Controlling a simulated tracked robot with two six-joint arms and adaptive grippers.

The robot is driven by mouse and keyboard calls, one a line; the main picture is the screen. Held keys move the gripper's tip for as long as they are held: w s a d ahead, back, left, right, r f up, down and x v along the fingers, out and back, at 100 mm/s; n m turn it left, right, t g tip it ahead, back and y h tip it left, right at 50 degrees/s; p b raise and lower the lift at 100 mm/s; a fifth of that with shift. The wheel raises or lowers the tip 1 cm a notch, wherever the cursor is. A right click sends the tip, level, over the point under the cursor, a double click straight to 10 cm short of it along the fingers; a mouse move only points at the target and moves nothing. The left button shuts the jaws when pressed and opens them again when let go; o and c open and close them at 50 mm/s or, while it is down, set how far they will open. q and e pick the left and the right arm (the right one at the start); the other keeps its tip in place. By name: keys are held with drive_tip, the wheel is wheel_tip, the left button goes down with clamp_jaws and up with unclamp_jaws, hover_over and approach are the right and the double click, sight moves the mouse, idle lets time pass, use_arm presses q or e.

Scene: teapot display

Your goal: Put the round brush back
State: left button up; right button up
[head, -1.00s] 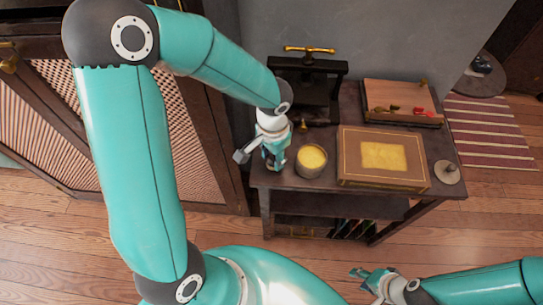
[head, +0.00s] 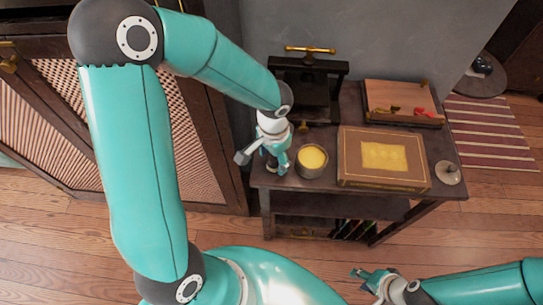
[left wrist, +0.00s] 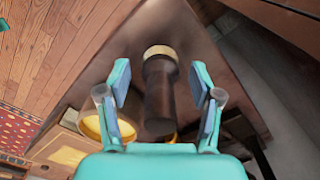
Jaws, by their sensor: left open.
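A dark, cylindrical object with a pale band at one end, apparently the round brush (left wrist: 158,95), is between the fingers of my left gripper (left wrist: 162,82) in the left wrist view. Gaps show on both sides, so the fingers are apart from it. In the head view my left gripper (head: 274,166) is open at the left end of the small table, and mostly hides the brush. My right gripper (head: 364,283) is low in the head view, away from the table, with its fingers apart and empty.
A tin with yellow contents (head: 312,158) stands close to the right of my left gripper on the dark table (head: 275,181). A brown box with a yellow panel (head: 350,173), a black press (head: 310,85), a wooden tray (head: 385,97) and a round disc (head: 448,173) are also there.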

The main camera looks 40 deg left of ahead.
use_arm(q)
wheel_tip(320, 180, up, 12)
drive_tip(key=shift+r+p, duration=0.1)
drive_tip(key=shift+p, duration=0.55)
use_arm(e)
drive_tip(key=shift+r, duration=0.7)
